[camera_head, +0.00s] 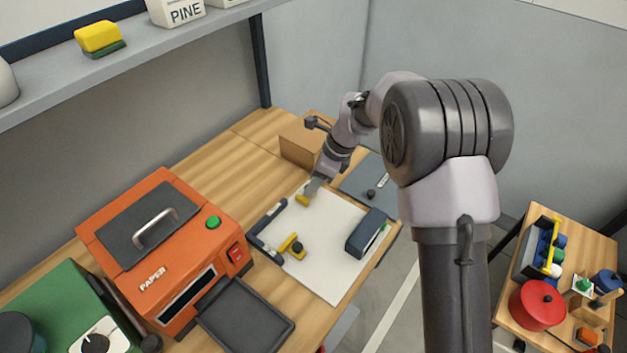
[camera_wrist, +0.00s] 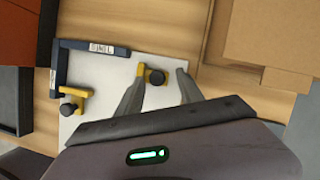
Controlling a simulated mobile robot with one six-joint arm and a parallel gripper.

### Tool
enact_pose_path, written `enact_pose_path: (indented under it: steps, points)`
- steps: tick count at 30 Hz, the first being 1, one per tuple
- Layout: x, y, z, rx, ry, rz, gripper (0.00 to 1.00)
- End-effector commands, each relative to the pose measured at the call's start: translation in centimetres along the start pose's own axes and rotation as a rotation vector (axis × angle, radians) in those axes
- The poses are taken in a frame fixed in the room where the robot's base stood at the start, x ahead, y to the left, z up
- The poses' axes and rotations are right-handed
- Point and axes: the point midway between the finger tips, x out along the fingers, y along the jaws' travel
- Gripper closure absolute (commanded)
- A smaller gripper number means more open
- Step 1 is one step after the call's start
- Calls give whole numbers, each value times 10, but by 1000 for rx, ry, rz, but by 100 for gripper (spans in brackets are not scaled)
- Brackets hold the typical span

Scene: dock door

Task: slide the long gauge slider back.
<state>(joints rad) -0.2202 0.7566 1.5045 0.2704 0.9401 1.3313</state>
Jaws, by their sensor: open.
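A dark blue L-shaped gauge (camera_head: 264,226) lies along the white sheet (camera_head: 325,240); its lettered arm (camera_wrist: 90,47) shows in the wrist view. One yellow slider with a black knob (camera_head: 303,200) is at the sheet's far end, and it also shows in the wrist view (camera_wrist: 141,72). A second yellow slider with a black knob (camera_head: 290,244) is nearer the orange machine, also in the wrist view (camera_wrist: 73,94). I cannot tell which is the long one. My gripper (camera_wrist: 160,76) is open, its fingers either side of the first slider's knob. Contact is unclear.
An orange machine (camera_head: 170,250) labelled PAPER stands left, with a dark tray (camera_head: 245,318) in front. A dark blue block-shaped tool (camera_head: 366,232) lies on the sheet's right side. A cardboard box (camera_head: 298,142) stands behind my gripper. The sheet's middle is clear.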

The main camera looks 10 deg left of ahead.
Motion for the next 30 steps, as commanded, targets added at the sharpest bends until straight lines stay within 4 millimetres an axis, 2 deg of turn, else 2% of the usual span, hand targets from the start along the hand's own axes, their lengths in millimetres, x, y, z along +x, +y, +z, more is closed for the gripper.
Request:
enact_pose_path:
  steps: [5, 9, 15, 21, 30]
  points:
    - [-49, -1, 3, 0, -2, -4, 56]
    - [-99, -1, 3, 1, -1, -5, 56]
    - [-152, -1, 2, 1, -1, -5, 56]
    - [-171, 0, 0, 0, 0, -2, 56]
    - [-171, 0, 0, 0, 0, -2, 56]
